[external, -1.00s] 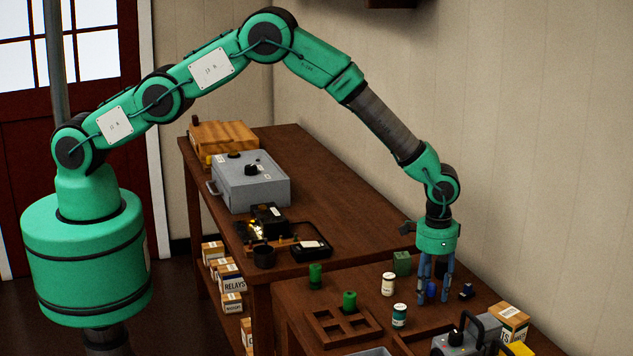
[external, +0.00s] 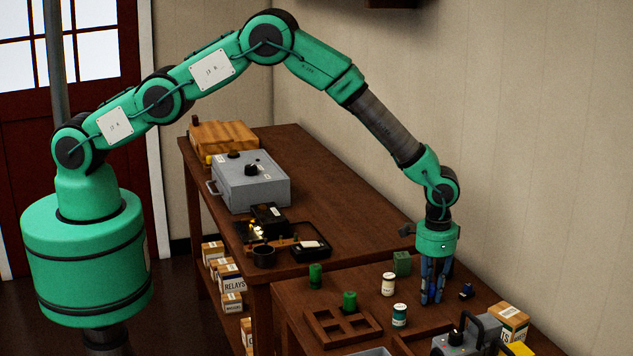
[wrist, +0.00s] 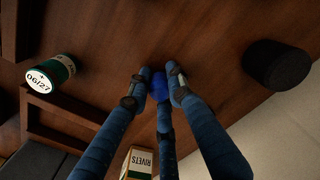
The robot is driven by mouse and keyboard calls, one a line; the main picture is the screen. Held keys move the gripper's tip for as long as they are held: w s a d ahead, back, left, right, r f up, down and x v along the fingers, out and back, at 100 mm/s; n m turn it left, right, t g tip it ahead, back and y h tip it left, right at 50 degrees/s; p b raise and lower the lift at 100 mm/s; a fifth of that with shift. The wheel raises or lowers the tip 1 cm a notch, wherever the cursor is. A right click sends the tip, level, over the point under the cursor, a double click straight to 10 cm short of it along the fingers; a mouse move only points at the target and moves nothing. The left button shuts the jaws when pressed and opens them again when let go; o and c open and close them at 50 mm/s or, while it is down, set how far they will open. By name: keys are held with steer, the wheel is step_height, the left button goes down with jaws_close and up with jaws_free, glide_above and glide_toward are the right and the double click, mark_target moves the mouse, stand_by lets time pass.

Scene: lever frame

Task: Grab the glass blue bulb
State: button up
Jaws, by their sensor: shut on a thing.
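The blue bulb (wrist: 160,86) shows in the wrist view as a deep blue rounded shape between the fingers of my gripper (wrist: 163,84). The blue fingers press on it from both sides. In the external view my gripper (external: 433,298) points straight down at the near table, its fingers close together. There the bulb is mostly hidden behind the fingers. The bulb is at or very near the table top; I cannot tell whether it touches the wood.
A white-lidded jar (external: 400,315), another jar (external: 388,284) and a green block (external: 402,263) stand left of my gripper. A rivets box (wrist: 139,163) and a dark cylinder (wrist: 276,64) are close by. A wooden divided tray (external: 343,327) lies further left.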

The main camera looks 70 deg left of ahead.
mark_target(432, 284)
steer(key=shift+r, duration=5)
